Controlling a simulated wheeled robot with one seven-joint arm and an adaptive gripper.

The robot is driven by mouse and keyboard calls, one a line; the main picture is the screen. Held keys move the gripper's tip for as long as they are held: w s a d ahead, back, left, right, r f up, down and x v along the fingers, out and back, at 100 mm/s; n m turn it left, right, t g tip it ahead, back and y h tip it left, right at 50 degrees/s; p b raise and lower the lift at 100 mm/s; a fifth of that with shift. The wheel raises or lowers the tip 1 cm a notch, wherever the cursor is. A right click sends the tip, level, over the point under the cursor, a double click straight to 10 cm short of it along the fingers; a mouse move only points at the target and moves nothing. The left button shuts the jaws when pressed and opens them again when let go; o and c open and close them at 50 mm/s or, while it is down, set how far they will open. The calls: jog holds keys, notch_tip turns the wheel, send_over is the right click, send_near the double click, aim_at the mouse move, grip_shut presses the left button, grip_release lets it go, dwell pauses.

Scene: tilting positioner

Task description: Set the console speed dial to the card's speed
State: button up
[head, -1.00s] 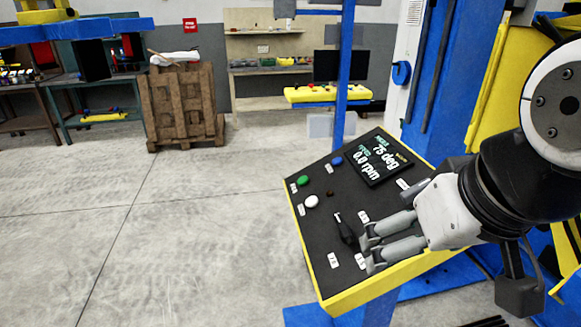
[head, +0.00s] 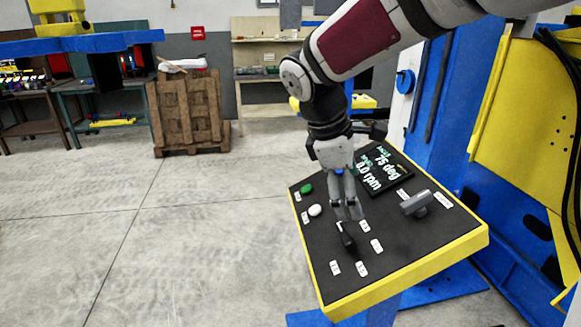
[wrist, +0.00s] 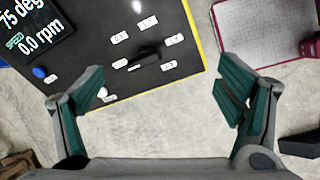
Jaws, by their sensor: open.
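The yellow-edged black console (head: 400,252) stands in front of me. Its black speed dial (head: 348,241) has a pale mark at its upper-left end, with several white number labels around it, too small to read surely. The dial also shows in the wrist view (wrist: 147,56). The display (head: 378,170) reads 75 deg and 0.0 rpm. My gripper (head: 347,210) is open and empty, pointing down just behind the dial; whether it touches is unclear. In the wrist view its fingers (wrist: 165,92) are spread wide. I cannot make out a speed card.
A grey T-shaped handle (head: 416,203) stands on the console's right. Green (head: 306,188) and white (head: 315,210) buttons are at its left; a blue button (wrist: 39,72) shows in the wrist view. A blue and yellow machine (head: 525,120) rises at right. The floor at left is clear.

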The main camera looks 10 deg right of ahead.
aim_at(345, 232)
jog(key=w+a+f+n, duration=0.2)
jog(key=w+f+n, duration=0.3)
jog(key=w+f, duration=0.15)
jog(key=shift+g, duration=0.4)
jog(key=p+x, duration=0.1)
jog(key=x, duration=0.3)
jog(key=p+x, duration=0.1)
jog(key=x, duration=0.3)
jog(key=p+x, duration=0.1)
jog(key=x, duration=0.4)
jog(key=shift+w+d, duration=0.1)
jog(key=shift+w, duration=0.25)
jog(key=shift+r, duration=0.1)
jog(key=c, duration=1.1)
